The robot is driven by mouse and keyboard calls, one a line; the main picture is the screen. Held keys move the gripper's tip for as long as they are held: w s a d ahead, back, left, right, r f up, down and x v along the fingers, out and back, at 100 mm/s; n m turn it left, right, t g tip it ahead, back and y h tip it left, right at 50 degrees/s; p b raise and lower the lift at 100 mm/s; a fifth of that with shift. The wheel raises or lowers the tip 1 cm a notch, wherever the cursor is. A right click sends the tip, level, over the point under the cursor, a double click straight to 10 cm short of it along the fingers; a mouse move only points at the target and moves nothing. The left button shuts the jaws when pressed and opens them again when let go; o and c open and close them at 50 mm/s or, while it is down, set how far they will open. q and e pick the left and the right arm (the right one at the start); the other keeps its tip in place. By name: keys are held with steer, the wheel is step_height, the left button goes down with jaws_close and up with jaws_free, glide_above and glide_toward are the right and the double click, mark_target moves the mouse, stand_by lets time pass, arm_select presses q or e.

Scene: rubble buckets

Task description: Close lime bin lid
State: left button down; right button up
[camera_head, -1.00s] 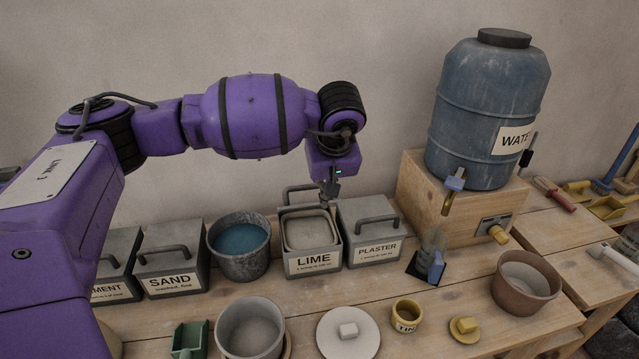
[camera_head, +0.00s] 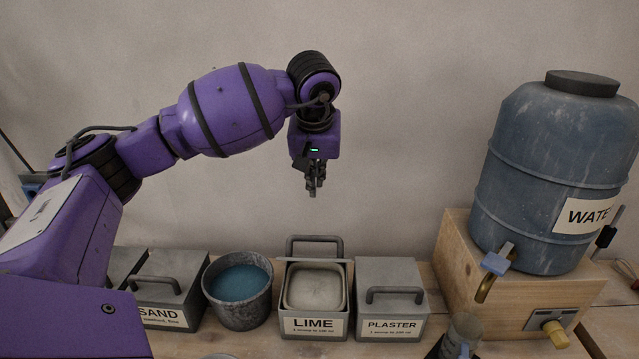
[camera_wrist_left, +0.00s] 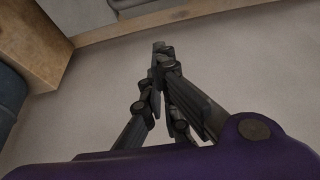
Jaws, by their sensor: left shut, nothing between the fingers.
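The lime bin (camera_head: 314,325) is a grey box labelled LIME on the bench, with pale powder in its open top. Its lid (camera_head: 315,247) stands raised at the back, and the lid's bar handle shows above the rim. My left gripper (camera_head: 314,193) is shut and empty, pointing down in the air above the raised lid and apart from it. In the left wrist view the left gripper's fingers (camera_wrist_left: 158,50) are together with nothing between them. My right gripper is not in view.
The closed plaster bin (camera_head: 390,300) stands right of the lime bin. A bucket of blue liquid (camera_head: 238,290) and the sand bin (camera_head: 165,290) are to the left. The water barrel (camera_head: 550,170) sits on a wooden stand (camera_head: 500,300) at right.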

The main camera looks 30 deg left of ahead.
arm_select(q)
step_height(320, 180, down, 10)
steer(key=p, duration=0.2)
steer(key=shift+r, duration=0.2)
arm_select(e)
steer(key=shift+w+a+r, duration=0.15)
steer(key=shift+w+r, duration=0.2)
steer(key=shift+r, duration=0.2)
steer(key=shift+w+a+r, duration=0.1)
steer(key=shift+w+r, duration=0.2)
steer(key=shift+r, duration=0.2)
